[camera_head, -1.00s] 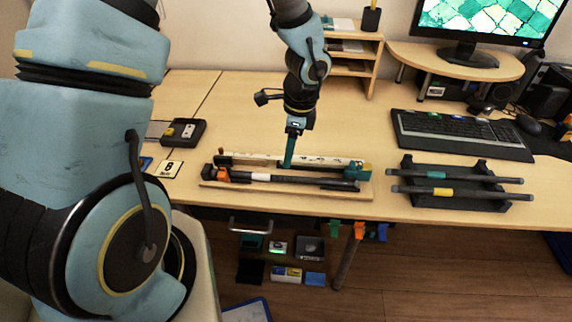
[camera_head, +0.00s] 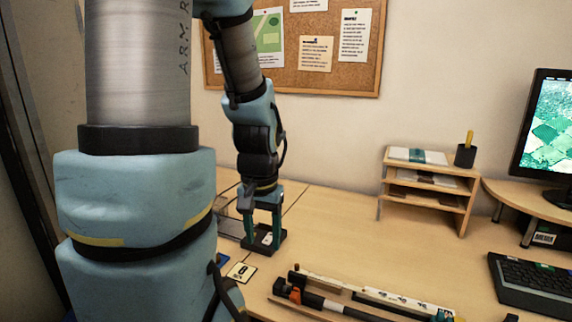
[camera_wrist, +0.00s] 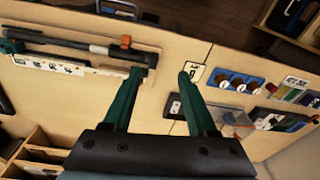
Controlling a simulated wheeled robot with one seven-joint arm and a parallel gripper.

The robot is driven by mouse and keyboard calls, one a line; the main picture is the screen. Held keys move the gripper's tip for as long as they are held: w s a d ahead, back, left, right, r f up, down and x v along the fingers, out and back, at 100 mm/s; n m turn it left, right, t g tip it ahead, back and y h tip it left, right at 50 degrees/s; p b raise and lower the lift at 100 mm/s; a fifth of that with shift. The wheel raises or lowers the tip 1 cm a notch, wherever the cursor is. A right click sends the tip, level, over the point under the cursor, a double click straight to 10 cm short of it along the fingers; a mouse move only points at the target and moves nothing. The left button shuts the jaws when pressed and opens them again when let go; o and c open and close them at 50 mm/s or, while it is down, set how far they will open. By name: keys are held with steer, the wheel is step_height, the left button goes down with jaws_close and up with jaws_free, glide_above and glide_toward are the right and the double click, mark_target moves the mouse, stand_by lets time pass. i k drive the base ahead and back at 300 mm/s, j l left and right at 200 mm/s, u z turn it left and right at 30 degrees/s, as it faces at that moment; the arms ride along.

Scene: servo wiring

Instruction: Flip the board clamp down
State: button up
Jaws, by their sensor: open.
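The long wooden fixture (camera_head: 262,309) lies at the lower right of the head view, partly cut off. It carries a dark bar (camera_head: 330,305), a white printed strip (camera_head: 400,301) and an orange piece (camera_head: 295,295) near its left end. In the wrist view the fixture is at upper left, with the orange piece (camera_wrist: 126,41) toward my left finger. I cannot tell surely which piece is the board clamp. My gripper (camera_head: 262,246) is open and empty, pointing down, left of and behind the fixture. It also shows in the wrist view (camera_wrist: 161,74), left finger overlapping the fixture's end.
A dark box with a white switch (camera_head: 266,238) is by my fingers in the head view; contact is unclear. A card (camera_head: 241,272) lies in front. A wooden shelf (camera_head: 430,190), monitor (camera_head: 545,140) and keyboard (camera_head: 525,285) are at right. Clear tabletop lies behind the fixture.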

mark_target(298, 291)
steer(key=k+j, duration=0.1)
steer(key=j, duration=0.25)
steer(key=k+j, duration=0.15)
steer(key=j, duration=0.25)
steer(key=k+j, duration=0.1)
steer(key=j, duration=0.25)
steer(key=k+j, duration=0.15)
steer(key=j, duration=0.2)
